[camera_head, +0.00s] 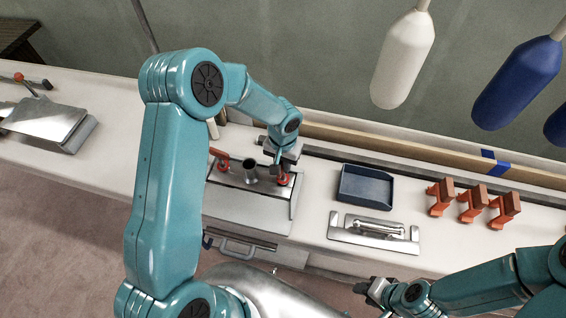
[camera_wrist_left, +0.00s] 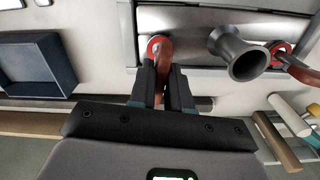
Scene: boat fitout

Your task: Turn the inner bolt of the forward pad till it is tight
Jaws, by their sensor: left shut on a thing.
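A metal pad (camera_head: 228,203) lies on the white bench, with a flared grey tube (camera_head: 249,172) standing at its middle. One red bent handle (camera_head: 219,157) is left of the tube and another red handle (camera_head: 284,181) is right of it. My left gripper (camera_head: 277,167) is over the right-hand one. In the left wrist view, its fingers (camera_wrist_left: 162,90) are shut on that red handle (camera_wrist_left: 160,55), whose rounded end sits around a pale bolt centre. The other red handle (camera_wrist_left: 292,62) also shows beyond the tube (camera_wrist_left: 238,52). My right gripper (camera_head: 368,289) is low at the front; its jaw gap is unclear.
Right of the pad are a blue tray (camera_head: 366,187), a metal plate with a bar handle (camera_head: 376,232) and several orange clamps (camera_head: 472,205). A wooden rail (camera_head: 400,148) runs behind. White (camera_head: 403,58) and blue (camera_head: 517,82) fenders hang above the bench.

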